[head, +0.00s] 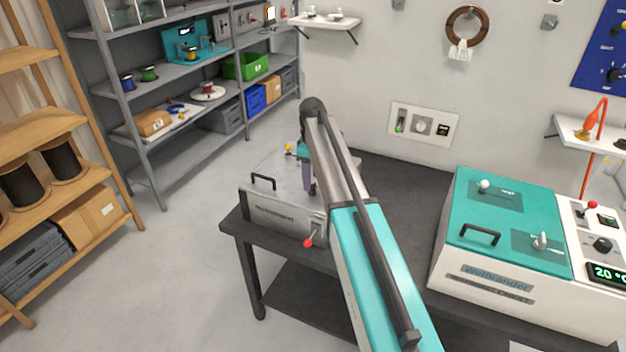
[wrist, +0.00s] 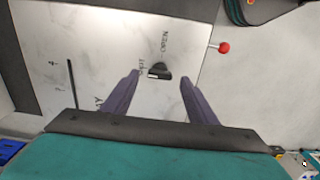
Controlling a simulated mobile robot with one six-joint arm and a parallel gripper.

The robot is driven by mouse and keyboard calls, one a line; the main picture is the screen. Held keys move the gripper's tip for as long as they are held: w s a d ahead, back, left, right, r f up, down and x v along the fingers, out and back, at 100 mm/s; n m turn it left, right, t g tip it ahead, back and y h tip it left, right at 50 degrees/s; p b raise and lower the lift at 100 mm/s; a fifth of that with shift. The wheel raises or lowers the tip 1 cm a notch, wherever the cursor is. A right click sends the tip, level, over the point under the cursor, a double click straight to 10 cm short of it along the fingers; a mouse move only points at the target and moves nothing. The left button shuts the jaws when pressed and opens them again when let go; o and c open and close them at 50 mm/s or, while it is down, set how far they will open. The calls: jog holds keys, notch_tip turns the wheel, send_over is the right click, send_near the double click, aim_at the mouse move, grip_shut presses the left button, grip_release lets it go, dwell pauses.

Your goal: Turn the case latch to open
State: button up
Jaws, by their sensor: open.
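The silver case (head: 268,212) stands on the dark bench, with its black carry handle (head: 264,182) on the near left of its top. In the wrist view, the case latch (wrist: 161,69) is a small dark knob with a white mark on its lower left. The word OPEN is printed just above and right of it; another label to its left is partly hidden by a finger. My gripper (wrist: 160,76) is open, its two purple fingers on either side of the latch with gaps visible. In the head view, my gripper (head: 309,184) is over the lid; my arm hides the latch there.
A red-knobbed lever (head: 308,242) is at the case's front right corner, and a yellow knob (head: 288,148) is at its back. A teal-topped machine (head: 510,215) stands to the right on the bench. Dark bench top (head: 400,190) is clear between them.

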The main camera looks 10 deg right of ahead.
jog(key=shift+f+p, duration=0.35)
jog(key=shift+f, duration=0.85)
jog(key=c, duration=1.1)
